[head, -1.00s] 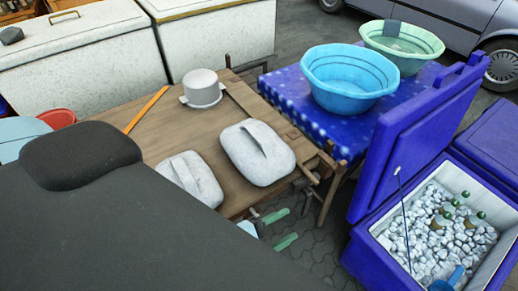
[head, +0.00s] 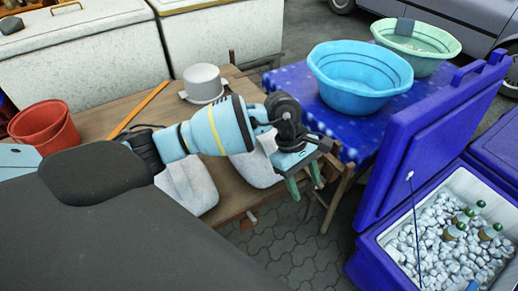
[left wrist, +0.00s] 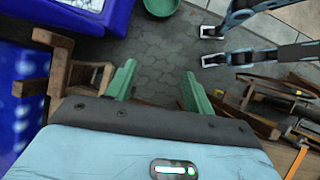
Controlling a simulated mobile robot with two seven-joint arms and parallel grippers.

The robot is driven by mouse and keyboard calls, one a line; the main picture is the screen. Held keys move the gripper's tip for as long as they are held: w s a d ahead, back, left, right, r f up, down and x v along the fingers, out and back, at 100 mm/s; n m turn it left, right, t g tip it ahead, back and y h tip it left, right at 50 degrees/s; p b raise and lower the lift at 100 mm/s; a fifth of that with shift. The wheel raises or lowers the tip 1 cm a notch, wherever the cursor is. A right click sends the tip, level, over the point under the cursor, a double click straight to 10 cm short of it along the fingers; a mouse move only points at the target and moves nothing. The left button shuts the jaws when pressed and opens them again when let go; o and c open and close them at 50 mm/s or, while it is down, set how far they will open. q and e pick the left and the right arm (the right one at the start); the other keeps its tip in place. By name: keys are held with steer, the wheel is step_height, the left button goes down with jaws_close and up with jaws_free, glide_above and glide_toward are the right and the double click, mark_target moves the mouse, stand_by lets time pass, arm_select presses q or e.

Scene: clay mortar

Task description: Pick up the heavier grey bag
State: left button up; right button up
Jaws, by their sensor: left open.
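Two pale grey bags lie on the wooden table in the head view. The left bag (head: 201,188) and the right bag (head: 256,173) are both partly hidden behind my left arm. I cannot tell by sight which is heavier. My left gripper (head: 304,181) is open and empty, just right of the right bag, past the table's edge, with its green fingers pointing down. In the left wrist view, my left gripper (left wrist: 157,86) has its fingers apart over the paved ground, with no bag between them. My right gripper is not in view.
A grey pot (head: 203,83) and an orange stick (head: 138,108) lie at the table's back; a red bucket (head: 45,128) stands left. Blue basin (head: 360,78) and green basin (head: 415,42) sit on a blue-covered table. A blue cooler (head: 365,262) of ice stands right.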

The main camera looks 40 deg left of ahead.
arm_select(q)
steer(key=w+a+r+y, duration=0.1)
steer(key=a, duration=0.2)
steer(key=w+a+r+t+y, duration=0.1)
steer(key=w+a+y, duration=0.1)
steer(key=a, duration=0.1)
steer(key=w+a+r+m+y, duration=0.1)
steer(key=w+a, duration=0.1)
steer(key=a, duration=0.1)
steer(key=shift+a+r+y, duration=0.15)
steer(key=shift+r+y, duration=0.05)
steer(key=shift+y, duration=0.2)
steer(key=a+r+y, duration=0.1)
steer(key=a+r, duration=0.1)
steer(key=w+a+r+y, duration=0.1)
steer(key=a, duration=0.2)
steer(key=w+a+r+t+y+b, duration=0.1)
steer(key=a+r, duration=0.1)
steer(key=a, duration=0.1)
steer(key=shift+w+r+y, duration=0.2)
steer(key=shift+r+y, duration=0.1)
steer(key=shift+y, duration=0.1)
steer(key=shift+x, duration=3.9)
steer(key=shift+s+a, duration=0.1)
steer(key=shift+c, duration=0.4)
jaws_close()
steer(key=shift+r, duration=0.15)
